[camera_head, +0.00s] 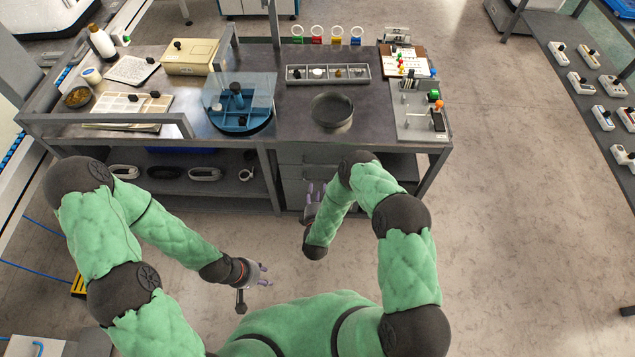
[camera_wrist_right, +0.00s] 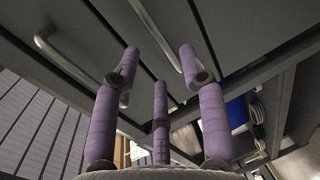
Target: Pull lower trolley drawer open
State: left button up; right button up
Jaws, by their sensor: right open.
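The trolley drawers (camera_head: 296,172) are grey fronts stacked under the bench's right half, partly hidden behind my right arm. They look shut. In the right wrist view, two metal bar handles show on grey fronts: one at the left (camera_wrist_right: 78,68) and one at the top middle (camera_wrist_right: 156,36). I cannot tell which belongs to the lower drawer. My right gripper (camera_head: 316,194) is in front of the drawers, purple fingers apart and empty. Its fingertips (camera_wrist_right: 158,58) are close to the handles; contact is unclear. My left gripper (camera_head: 264,274) hangs away from the bench, fingers spread and empty.
The bench top holds a round dark pan (camera_head: 332,110), a blue round fixture with a clear cover (camera_head: 240,105) and a switch panel (camera_head: 420,110). An open shelf (camera_head: 210,188) with several small items lies left of the drawers.

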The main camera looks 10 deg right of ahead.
aim_at(318, 181)
jog(key=shift+b+x, duration=1)
jog(key=shift+x, duration=2.2)
grip_shut()
